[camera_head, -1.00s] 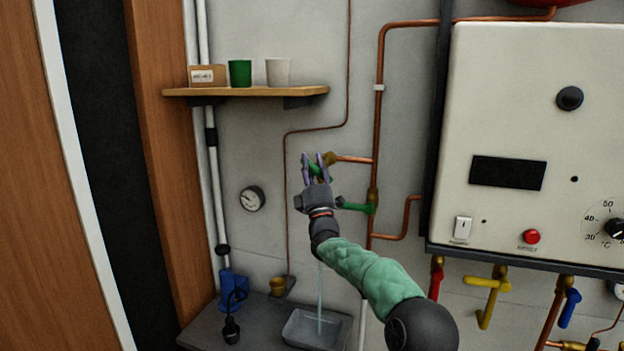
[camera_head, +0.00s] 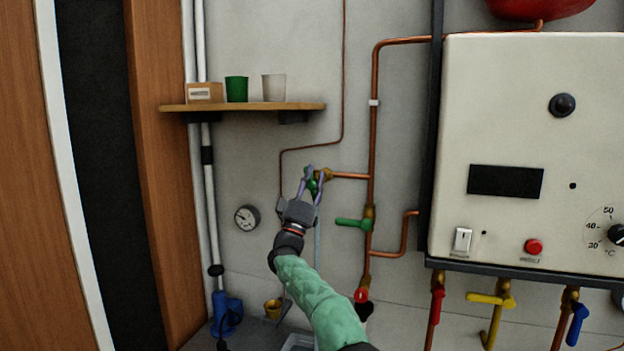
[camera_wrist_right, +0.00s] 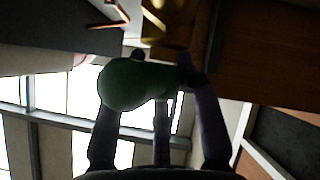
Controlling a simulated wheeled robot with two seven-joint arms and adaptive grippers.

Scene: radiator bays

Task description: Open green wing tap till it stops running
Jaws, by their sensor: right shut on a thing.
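The green wing tap (camera_head: 313,187) sits on a brass body at the end of a short copper branch pipe. My right gripper (camera_head: 314,177) is shut on its green handle, with the fingers on either side. In the right wrist view the rounded green handle (camera_wrist_right: 138,85) lies between the dark fingers, below the brass body (camera_wrist_right: 166,25). A thin pale stream of water (camera_head: 318,240) runs down below the tap, partly hidden by my gripper and arm. My left gripper is not in view.
A green lever (camera_head: 352,222) sits on the vertical copper pipe to the lower right. A shelf (camera_head: 250,107) with cups is above left, and a gauge (camera_head: 247,218) is left. The white boiler panel (camera_head: 535,130) stands right. A grey tray (camera_head: 298,342) shows at the bottom edge.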

